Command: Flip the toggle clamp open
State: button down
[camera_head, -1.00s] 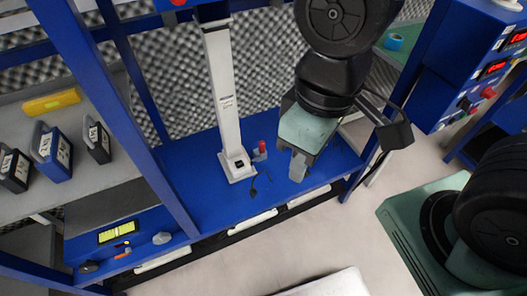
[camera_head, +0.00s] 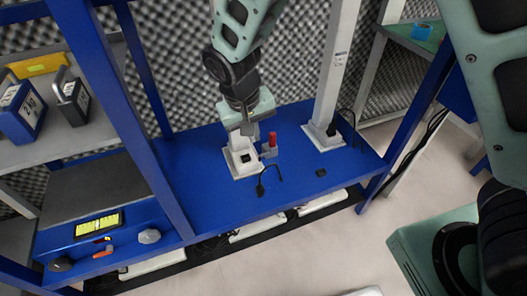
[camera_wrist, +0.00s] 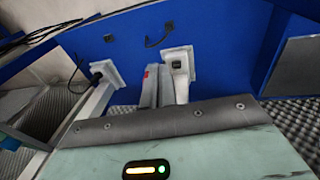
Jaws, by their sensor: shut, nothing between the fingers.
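The toggle clamp (camera_head: 270,153) stands on the blue bench with its red handle (camera_head: 272,138) pointing up, just right of a white post base (camera_head: 243,163). In the head view my gripper (camera_head: 250,131) points down, shut and empty, just left of the red handle and in front of the white post. I cannot tell whether it touches the handle. In the wrist view my gripper's fingers (camera_wrist: 155,72) show beyond the pad, and a small red patch of the handle (camera_wrist: 147,72) shows beside them. The rest of the clamp is hidden there.
A second white post (camera_head: 323,137) stands to the right on the bench (camera_head: 205,180). Black cables (camera_head: 262,188) lie at the front. Blue uprights (camera_head: 130,100) frame the bench. A panel with a yellow display (camera_head: 98,225) is at the left. Grey foam lines the back.

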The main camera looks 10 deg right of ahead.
jog(key=w+a+f+m+t+h+b, duration=0.1)
jog(key=w+f+t+h+b, duration=0.2)
jog(key=w+f+b, duration=0.4)
jog(key=w+f+t, duration=0.1)
jog(key=w+f, duration=0.4)
jog(key=shift+a, duration=0.15)
jog(key=shift+w, duration=0.1)
jog(key=b, duration=0.3)
send_near(272, 144)
jog(key=w+a+f, duration=0.2)
jog(key=f, duration=0.1)
jog(key=w+a+f, duration=0.1)
jog(key=shift+w+f, duration=0.35)
jog(key=shift+f, duration=0.05)
jog(key=shift+w+d+r, duration=0.1)
jog(key=shift+d+r, duration=0.05)
jog(key=shift+d, duration=0.8)
jog(key=shift+w+d+r, duration=0.1)
jog(key=shift+d+r, duration=0.05)
jog(key=shift+d, duration=0.85)
